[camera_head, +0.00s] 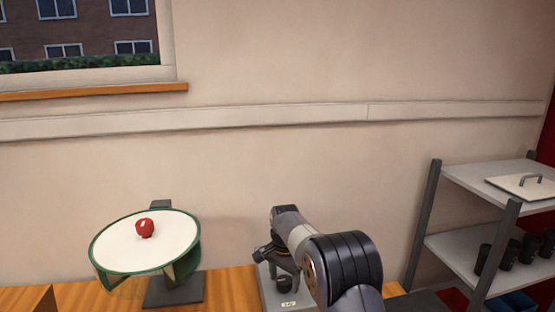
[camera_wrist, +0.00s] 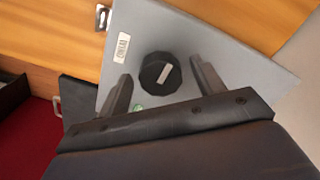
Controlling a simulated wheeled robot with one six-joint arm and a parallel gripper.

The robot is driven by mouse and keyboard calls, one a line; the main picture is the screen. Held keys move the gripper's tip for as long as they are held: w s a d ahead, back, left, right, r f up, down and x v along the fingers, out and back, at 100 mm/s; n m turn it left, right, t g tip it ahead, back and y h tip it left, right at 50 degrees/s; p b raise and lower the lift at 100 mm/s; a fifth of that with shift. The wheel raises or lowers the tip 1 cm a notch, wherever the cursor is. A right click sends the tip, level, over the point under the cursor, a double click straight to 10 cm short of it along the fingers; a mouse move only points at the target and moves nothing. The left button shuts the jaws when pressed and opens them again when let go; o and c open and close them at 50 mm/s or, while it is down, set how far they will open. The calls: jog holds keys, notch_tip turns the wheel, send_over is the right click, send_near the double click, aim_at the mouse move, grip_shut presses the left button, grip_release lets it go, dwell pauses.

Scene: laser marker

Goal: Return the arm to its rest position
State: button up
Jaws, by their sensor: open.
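My arm reaches forward in the head view, with my gripper (camera_head: 277,262) pointing down over a grey plate (camera_head: 269,296) with a small white label. In the wrist view my gripper (camera_wrist: 160,70) is open, with one dark finger on each side of a black ridged round piece (camera_wrist: 152,82). A small green spot (camera_wrist: 138,107) shows beside the left finger.
A round white table with a green rim (camera_head: 120,250) stands at left, with a red object (camera_head: 145,228) on it. A grey shelf (camera_head: 470,182) at right holds several dark cups (camera_head: 505,252) and a white lid-like panel (camera_head: 525,187). The wall is behind.

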jog(key=m, duration=0.4)
jog(key=shift+m, duration=0.4)
jog(key=m+b, duration=0.1)
jog(key=m, duration=0.3)
jog(key=shift+w+m, duration=0.1)
jog(key=shift+m, duration=0.3)
jog(key=shift+r, duration=0.1)
